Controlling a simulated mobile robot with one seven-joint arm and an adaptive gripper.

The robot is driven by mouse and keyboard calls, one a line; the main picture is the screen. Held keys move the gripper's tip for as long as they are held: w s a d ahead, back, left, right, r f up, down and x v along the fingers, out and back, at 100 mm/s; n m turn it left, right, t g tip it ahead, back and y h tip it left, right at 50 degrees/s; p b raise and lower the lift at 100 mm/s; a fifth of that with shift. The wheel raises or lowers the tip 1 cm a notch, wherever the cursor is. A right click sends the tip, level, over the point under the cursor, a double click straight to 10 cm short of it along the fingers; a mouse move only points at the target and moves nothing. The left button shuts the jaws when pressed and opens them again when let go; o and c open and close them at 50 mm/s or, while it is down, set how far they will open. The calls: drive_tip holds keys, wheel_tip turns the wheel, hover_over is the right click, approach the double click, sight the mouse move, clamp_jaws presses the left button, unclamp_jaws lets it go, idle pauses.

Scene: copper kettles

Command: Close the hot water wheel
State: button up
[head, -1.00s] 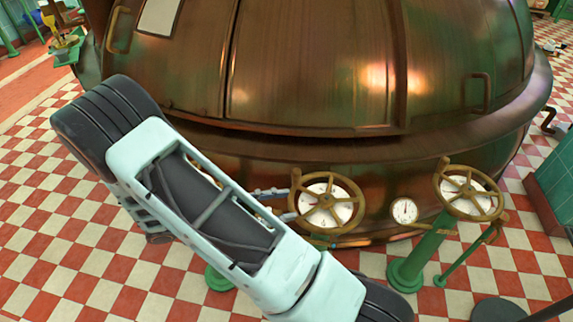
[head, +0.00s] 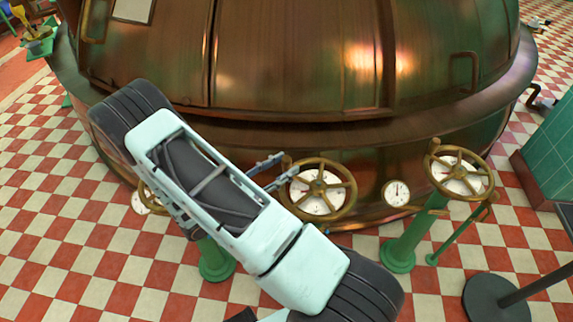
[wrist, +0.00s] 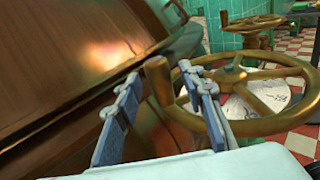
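A brass handwheel (head: 343,207) with spokes stands in front of a white dial, just right of my gripper (head: 277,171). It fills the right of the wrist view (wrist: 262,128). Its upright knob handle (wrist: 158,80) appears between my two blue-grey fingers in the wrist view. The fingers are spread apart, with visible space around the knob, so the gripper is open. A second brass wheel (head: 487,178) on a green post is at the right. A third wheel (head: 152,200) at the left is mostly hidden behind my arm. I see no readable label marking hot water.
The large copper kettle (head: 290,60) curves close behind the wheels. A small gauge (head: 397,193) sits between the middle and right wheels. A green post (head: 398,255) and a dark round base (head: 495,300) stand at right on the checkered floor.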

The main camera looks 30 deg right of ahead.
drive_tip(key=shift+w+d, duration=0.15)
drive_tip(key=shift+d, duration=0.55)
clamp_jaws()
